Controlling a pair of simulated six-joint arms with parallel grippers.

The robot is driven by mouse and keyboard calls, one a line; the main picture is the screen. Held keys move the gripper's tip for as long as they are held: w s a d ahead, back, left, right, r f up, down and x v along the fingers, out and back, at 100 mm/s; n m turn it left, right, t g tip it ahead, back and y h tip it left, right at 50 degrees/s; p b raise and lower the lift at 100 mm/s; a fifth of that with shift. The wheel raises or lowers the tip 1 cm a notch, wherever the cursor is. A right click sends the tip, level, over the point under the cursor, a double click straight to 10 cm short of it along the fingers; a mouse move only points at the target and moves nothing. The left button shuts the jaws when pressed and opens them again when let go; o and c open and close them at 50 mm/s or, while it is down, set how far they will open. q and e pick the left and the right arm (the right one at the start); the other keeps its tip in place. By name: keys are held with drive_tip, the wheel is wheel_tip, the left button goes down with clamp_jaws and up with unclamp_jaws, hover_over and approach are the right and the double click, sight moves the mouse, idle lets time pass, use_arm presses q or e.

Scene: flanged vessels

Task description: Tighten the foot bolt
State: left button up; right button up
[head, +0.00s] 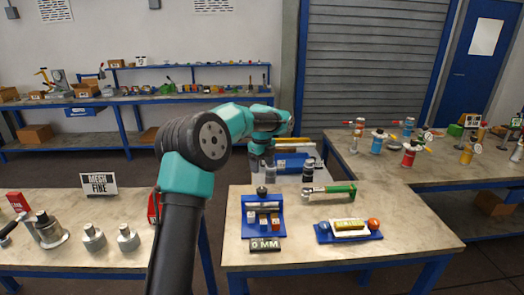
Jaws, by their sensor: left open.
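My left arm comes in from below and bends right over the front table, its teal links in the middle of the head view. Its small gripper (262,178) points down above a blue stand (246,222) holding small grey, white and red pieces. The gripper is open, and whether its fingers touch the dark piece at the stand's top I cannot tell. A tool with a green handle (340,189) lies to the right of the stand. I cannot make out which part is the foot bolt. My right gripper is out of view.
A "0 MM" sign (265,244) stands before the blue stand. A blue tray (324,238) with an orange ball lies at right. Metal vessels (128,238) and a "MESH FINE" sign (99,184) are on the left table. Coloured flanged vessels (377,142) stand on the right table.

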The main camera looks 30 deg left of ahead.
use_arm(q)
wheel_tip(320, 180, up, 6)
drive_tip(key=shift+f, duration=0.1)
idle(0.5)
